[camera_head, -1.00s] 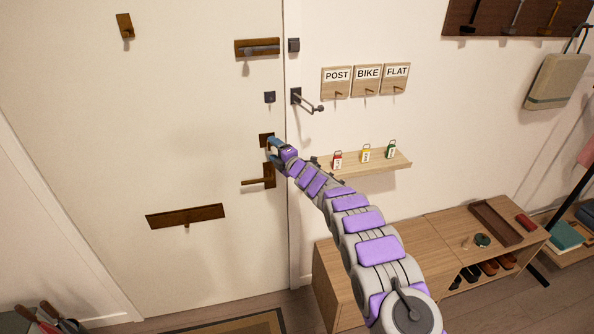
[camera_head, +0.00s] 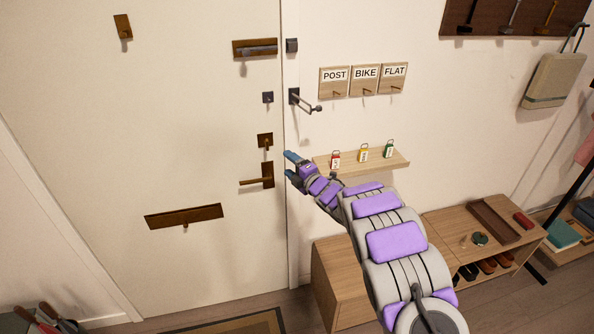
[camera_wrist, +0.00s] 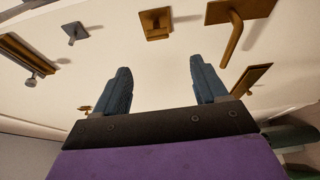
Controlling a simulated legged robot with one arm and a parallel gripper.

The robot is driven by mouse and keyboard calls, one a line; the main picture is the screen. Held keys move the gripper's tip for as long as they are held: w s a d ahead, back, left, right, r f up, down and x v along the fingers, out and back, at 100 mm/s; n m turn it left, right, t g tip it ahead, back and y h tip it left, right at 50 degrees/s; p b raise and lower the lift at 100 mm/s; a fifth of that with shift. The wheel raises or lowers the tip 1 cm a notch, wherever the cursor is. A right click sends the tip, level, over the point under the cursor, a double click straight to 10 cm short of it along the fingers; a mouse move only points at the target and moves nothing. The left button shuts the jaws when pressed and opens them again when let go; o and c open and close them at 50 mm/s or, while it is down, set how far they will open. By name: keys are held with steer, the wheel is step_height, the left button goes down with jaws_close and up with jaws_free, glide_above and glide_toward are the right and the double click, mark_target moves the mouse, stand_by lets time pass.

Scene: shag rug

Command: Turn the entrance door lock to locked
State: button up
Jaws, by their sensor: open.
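The entrance door (camera_head: 90,160) is white and fills the left of the head view. A small brass lock plate (camera_head: 258,137) with a turn piece sits just above the brass lever handle (camera_head: 267,172). Both also show in the wrist view, the lock plate (camera_wrist: 156,22) top centre and the lever handle (camera_wrist: 236,28) to its right. I cannot tell the exact angle of the turn piece. My gripper (camera_head: 291,165) is open and empty, right of the handle near the door edge. In the wrist view its blue fingers (camera_wrist: 160,68) are apart, with the lock plate beyond them.
A dark square fitting (camera_head: 267,97), a bolt (camera_head: 255,48) and a swing-bar guard (camera_head: 306,103) are higher up. A wooden bench (camera_head: 340,275) stands below. A mail slot (camera_head: 205,213) is lower on the door.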

steer(key=shift+v, duration=1.65)
steer(key=s+d+r+m+h, duration=0.1)
steer(key=d+r+m+h, duration=0.3)
steer(key=d, duration=0.3)
steer(key=s+d+r+m+h, duration=0.2)
steer(key=d+m+h, duration=0.25)
steer(key=d, duration=0.25)
steer(key=s+d+r+m+g+h, duration=0.2)
steer(key=s+d+m+g+h, duration=0.25)
steer(key=s+d+m, duration=0.55)
steer(key=s+a+m+g, duration=0.2)
steer(key=s+a+g, duration=0.1)
steer(key=s, duration=1.3)
steer(key=s+a+m+g+y, duration=0.1)
steer(key=s+a+m+g, duration=0.1)
steer(key=s, duration=1.4)
steer(key=s+a+f+m+g, duration=0.1)
steer(key=s+a+m+g, duration=0.2)
steer(key=s, duration=1.3)
steer(key=g, duration=0.3)
steer(key=shift+s+a+y, duration=0.25)
steer(key=shift+a+y, duration=0.05)
steer(key=shift+y, duration=0.1)
